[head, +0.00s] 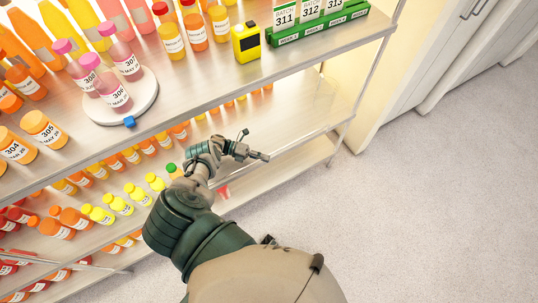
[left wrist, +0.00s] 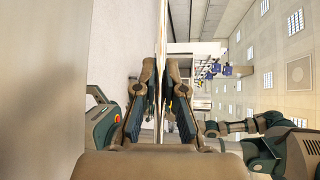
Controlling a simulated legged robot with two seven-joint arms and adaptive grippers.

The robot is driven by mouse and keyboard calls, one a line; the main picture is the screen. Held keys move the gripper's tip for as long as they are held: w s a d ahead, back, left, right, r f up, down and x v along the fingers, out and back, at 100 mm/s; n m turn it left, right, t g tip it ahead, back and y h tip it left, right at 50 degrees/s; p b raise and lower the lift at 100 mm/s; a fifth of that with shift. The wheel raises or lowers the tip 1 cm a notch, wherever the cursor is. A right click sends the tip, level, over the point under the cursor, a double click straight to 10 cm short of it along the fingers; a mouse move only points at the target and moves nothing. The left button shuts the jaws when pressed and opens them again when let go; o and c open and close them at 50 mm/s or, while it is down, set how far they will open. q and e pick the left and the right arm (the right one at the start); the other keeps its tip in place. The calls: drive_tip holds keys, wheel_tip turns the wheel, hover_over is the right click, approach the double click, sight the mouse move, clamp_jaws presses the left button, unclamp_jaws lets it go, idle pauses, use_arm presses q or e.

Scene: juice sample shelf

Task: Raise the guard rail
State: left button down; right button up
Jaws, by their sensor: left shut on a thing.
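The gripped part is hidden in the head view. A thin metal bar (head: 75,264) shows at the lower left of the shelf; I cannot tell whether it belongs to the same rail. Another arm with a dark end (left wrist: 212,128) shows at right in the left wrist view; its jaws are too small to read.
The top board (head: 205,88) holds several juice bottles, a white round stand (head: 147,103), a yellow device (head: 246,42) and a green card rack (head: 320,24). Lower boards hold rows of bottles (head: 118,204). Floor (head: 420,200) is clear at right, beside pale cabinets (head: 410,55).

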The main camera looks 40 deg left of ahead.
use_arm(q)
drive_tip(key=shift+d+f, duration=0.1)
drive_tip(key=shift+d, duration=0.15)
drive_tip(key=shift+a, duration=0.4)
drive_tip(key=shift+a+f, duration=0.1)
drive_tip(key=shift+a, duration=0.05)
drive_tip(key=c, duration=1.3)
unclamp_jaws()
drive_tip(key=shift+o, duration=0.3)
drive_tip(key=shift+w, duration=0.15)
use_arm(e)
drive_tip(key=shift+w+a, duration=0.2)
drive_tip(key=shift+w, duration=0.25)
drive_tip(key=shift+d, duration=0.15)
